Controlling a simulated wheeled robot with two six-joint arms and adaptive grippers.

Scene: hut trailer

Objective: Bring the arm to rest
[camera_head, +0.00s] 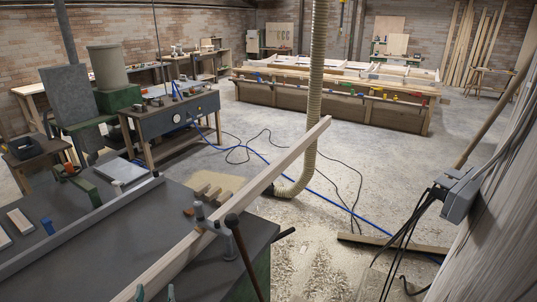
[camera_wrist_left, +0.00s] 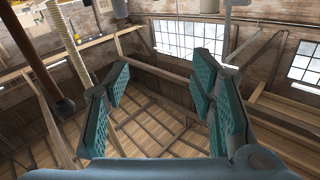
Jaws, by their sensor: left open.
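My left gripper (camera_head: 155,293) shows only as two teal fingertips at the bottom edge of the head view, in front of the dark machine table and close to the long wooden beam in the picture. In the left wrist view, its teal-padded fingers (camera_wrist_left: 160,85) stand wide apart with nothing between them. Behind them are the wooden ceiling and bright windows, so the gripper points upward. The rest of the left arm is out of the head view. My right gripper is in neither view.
The dark machine table (camera_head: 120,240) fills the lower left, with a long wooden beam (camera_head: 265,180) across it. A ribbed hose (camera_head: 316,90) hangs beyond. A grey box with cables (camera_head: 460,195) is on the right wall. The floor (camera_head: 300,245) holds cables and a plank (camera_head: 393,244).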

